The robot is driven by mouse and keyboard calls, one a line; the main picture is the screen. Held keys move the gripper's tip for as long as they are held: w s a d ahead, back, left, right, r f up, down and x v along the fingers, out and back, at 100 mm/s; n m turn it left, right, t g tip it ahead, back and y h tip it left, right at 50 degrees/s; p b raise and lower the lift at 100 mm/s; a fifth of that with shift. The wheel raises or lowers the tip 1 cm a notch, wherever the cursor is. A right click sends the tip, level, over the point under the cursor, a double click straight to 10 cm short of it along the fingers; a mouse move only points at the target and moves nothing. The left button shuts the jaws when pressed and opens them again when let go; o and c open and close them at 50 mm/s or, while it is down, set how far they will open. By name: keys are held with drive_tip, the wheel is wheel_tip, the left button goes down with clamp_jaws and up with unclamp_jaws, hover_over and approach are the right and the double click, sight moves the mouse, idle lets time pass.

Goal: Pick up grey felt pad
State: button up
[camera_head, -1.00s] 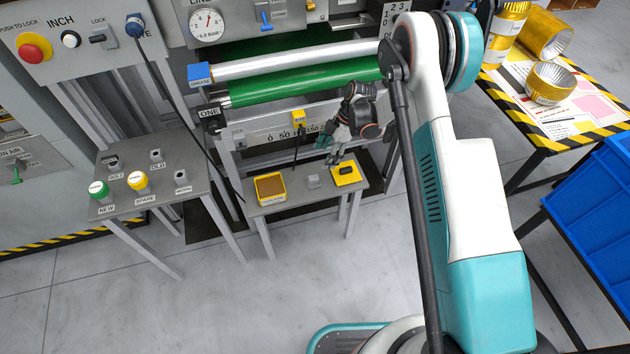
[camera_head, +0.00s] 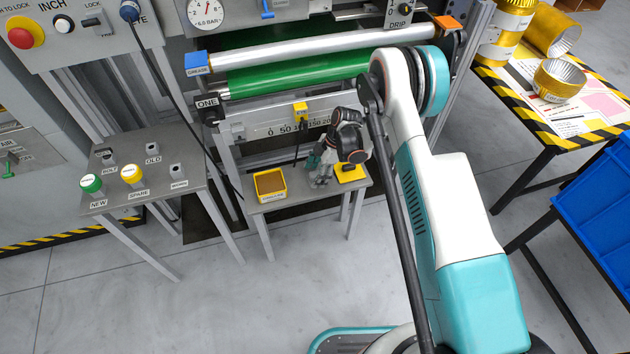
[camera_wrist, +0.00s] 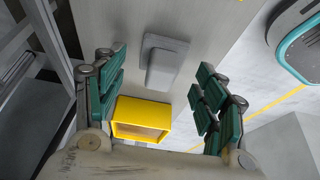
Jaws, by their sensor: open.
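A grey pad-like block (camera_wrist: 165,60) with a raised grip on a wider base sits on the small grey table. In the wrist view it lies between and beyond the two finger tips.
A yellow open tray (camera_head: 270,186) stands left of the gripper. The press's green roller (camera_head: 300,76) is behind. A side table (camera_head: 145,180) with capped knobs stands at left.

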drive_tip(key=shift+a+f, duration=0.15)
drive_tip(key=shift+f, duration=0.25)
drive_tip(key=shift+r, duration=0.1)
drive_tip(key=c, duration=1.2)
drive_tip(key=shift+o, duration=0.2)
